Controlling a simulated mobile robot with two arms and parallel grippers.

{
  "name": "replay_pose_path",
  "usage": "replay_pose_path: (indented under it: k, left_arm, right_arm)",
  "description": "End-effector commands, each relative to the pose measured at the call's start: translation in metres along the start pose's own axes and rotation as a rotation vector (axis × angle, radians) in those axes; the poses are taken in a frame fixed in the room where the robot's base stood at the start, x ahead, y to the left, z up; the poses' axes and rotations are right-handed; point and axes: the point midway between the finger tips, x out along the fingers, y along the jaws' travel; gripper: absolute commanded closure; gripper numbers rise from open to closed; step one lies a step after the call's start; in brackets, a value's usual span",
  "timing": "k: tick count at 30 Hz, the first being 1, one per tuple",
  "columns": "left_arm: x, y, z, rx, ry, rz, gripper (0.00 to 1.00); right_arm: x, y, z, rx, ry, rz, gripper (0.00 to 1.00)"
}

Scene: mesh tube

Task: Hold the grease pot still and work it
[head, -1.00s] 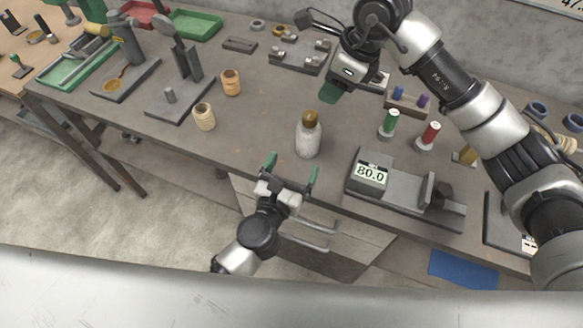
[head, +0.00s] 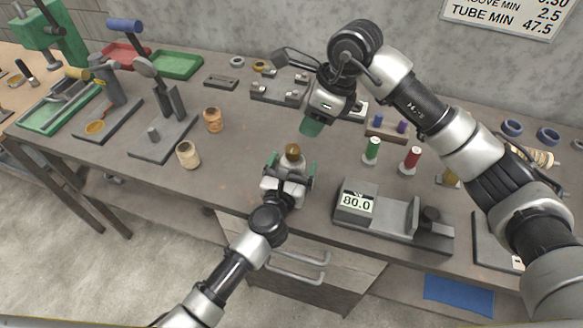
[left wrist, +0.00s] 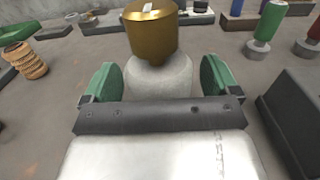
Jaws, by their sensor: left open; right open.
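The grease pot (head: 293,155) is a pale bottle with a brass cap, upright on the bench. In the left wrist view the pot (left wrist: 158,76) stands straight ahead, its pale body between the green fingers. My left gripper (head: 290,170) is open around the pot's body, with a gap visible on each side in the left wrist view (left wrist: 160,82). Its wrist hides the pot's lower part in the head view. My right gripper (head: 312,126) hangs above the bench, behind and slightly right of the pot, apart from it. Its fingers look green and overlap in the view.
A grey gauge reading 80.0 (head: 390,214) stands right of the pot. Two tan spools (head: 188,154) (head: 213,120) are to the left. Bench space between them and the pot is clear.

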Motion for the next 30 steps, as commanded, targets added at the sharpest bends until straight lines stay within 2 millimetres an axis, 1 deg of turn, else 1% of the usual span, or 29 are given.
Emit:
replay_pose_path:
  k: [1, 2, 12, 14, 17, 20, 24, 27, 30]
  left_arm:
    - [0.0, 0.0, 0.0, 0.0, 0.0, 0.0, 0.1]
    - [0.0, 0.0, 0.0, 0.0, 0.0, 0.0, 0.13]
    - [0.0, 0.0, 0.0, 0.0, 0.0, 0.0, 0.65]
    - [-0.001, 0.0, 0.0, 0.0, 0.0, 0.0, 0.73]
    - [-0.001, 0.0, 0.0, 0.0, 0.0, 0.0, 0.73]
    - [-0.001, 0.0, 0.0, 0.0, 0.0, 0.0, 0.73]
    - [-0.001, 0.0, 0.0, 0.0, 0.0, 0.0, 0.73]
    - [-0.001, 0.0, 0.0, 0.0, 0.0, 0.0, 0.73]
    - [-0.001, 0.0, -0.001, 0.0, 0.001, 0.0, 0.73]
  right_arm:
    - [0.0, 0.0, 0.0, 0.0, 0.0, 0.0, 0.57]
    - [0.0, 0.0, 0.0, 0.0, 0.0, 0.0, 0.57]
    - [0.0, 0.0, 0.0, 0.0, 0.0, 0.0, 0.57]
    - [0.0, 0.0, 0.0, 0.0, 0.0, 0.0, 0.56]
    - [0.0, 0.0, 0.003, -0.01, 0.011, 0.002, 0.41]
    - [-0.001, 0.002, 0.014, -0.05, 0.061, 0.009, 0.4]
    - [-0.003, 0.004, 0.031, -0.124, 0.186, 0.017, 0.4]
    - [-0.005, 0.004, 0.039, -0.161, 0.269, 0.016, 0.4]
    - [-0.007, 0.003, 0.042, -0.182, 0.326, 0.013, 0.4]
